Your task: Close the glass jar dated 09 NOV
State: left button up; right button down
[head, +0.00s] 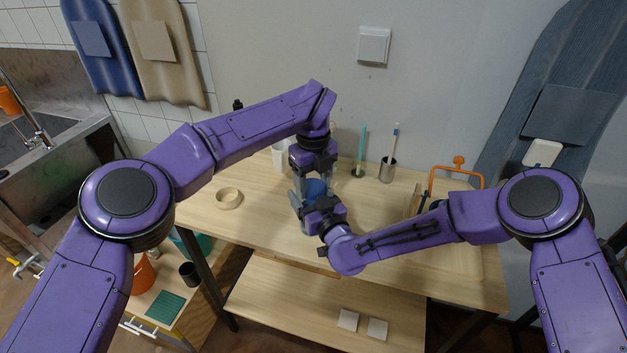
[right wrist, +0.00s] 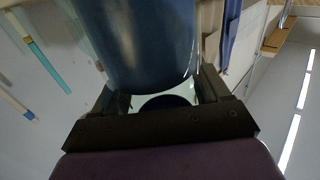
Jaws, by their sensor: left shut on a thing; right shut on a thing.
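My left gripper (head: 308,187) points down above the table, shut around a small blue round piece (head: 317,188) that looks like the lid; the arms hide much of it. My right gripper (head: 309,211) comes in from the right just below and is shut on the glass jar. In the right wrist view a large dark blue rounded body (right wrist: 145,45), apparently the jar, fills the space before the right gripper's fingers (right wrist: 160,98). A clear edge and a dark oval show between the fingers. No date is readable. Whether lid and jar touch is hidden.
On the wooden table (head: 265,225) lie a tape roll (head: 228,198) at left and an orange-framed tool (head: 456,170) at right. The table's front left is clear.

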pick_arm(q)
jog(key=m, duration=0.8)
jog(key=shift+a+m, duration=0.15)
jog(key=shift+m, duration=0.25)
jog(key=o, duration=1)
jog(key=shift+r, duration=2.3)
